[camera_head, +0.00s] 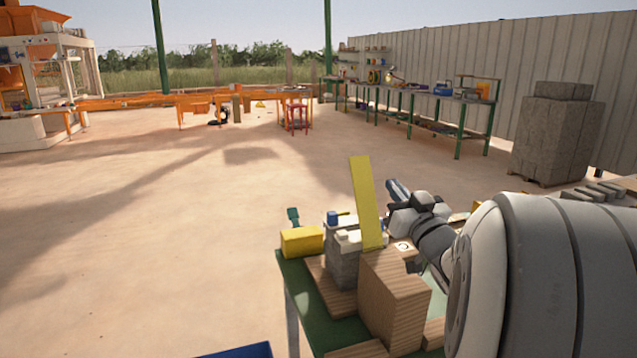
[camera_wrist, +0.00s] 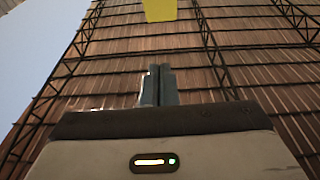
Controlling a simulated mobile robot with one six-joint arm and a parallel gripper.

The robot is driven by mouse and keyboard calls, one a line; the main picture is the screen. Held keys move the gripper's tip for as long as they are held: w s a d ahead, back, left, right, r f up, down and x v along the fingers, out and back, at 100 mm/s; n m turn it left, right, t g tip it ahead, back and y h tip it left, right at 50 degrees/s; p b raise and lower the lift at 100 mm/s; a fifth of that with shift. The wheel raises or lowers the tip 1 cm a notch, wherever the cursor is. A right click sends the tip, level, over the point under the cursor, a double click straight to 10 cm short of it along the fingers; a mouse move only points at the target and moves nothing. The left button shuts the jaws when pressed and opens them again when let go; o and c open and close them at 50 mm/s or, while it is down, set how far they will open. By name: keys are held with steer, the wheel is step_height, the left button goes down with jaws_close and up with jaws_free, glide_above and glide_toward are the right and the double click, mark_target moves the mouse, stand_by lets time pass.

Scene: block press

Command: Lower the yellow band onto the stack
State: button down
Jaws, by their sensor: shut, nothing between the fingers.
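The yellow band (camera_head: 365,203) is a long flat strip standing up on the green table, leaning slightly left at its top. A stack of grey blocks (camera_head: 343,268) with lighter pieces on top stands just left of its foot, behind a wooden block (camera_head: 395,305) that hides its lower right part. My gripper (camera_head: 392,184) is just right of the band, apparently apart from it. In the wrist view my gripper (camera_wrist: 161,68) has its fingers together and empty, pointing up toward the roof. A yellow piece, likely the band (camera_wrist: 160,10), shows at the top edge, beyond the fingertips.
The green table (camera_head: 288,270) also carries a yellow box (camera_head: 302,241) at its left, wooden boards and small tools. A blue bin edge (camera_head: 240,351) shows at the bottom. Open floor lies left. Shelving (camera_head: 460,115) and a block pallet (camera_head: 556,135) stand farther back right.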

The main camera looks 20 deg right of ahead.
steer(key=r+p, duration=0.1)
steer(key=r, duration=0.1)
glide_above(366, 189)
steer(key=s, duration=0.1)
steer(key=shift+f, duration=0.2)
steer(key=shift+w+f, duration=0.25)
steer(key=shift+w, duration=0.2)
steer(key=shift+p, duration=0.3)
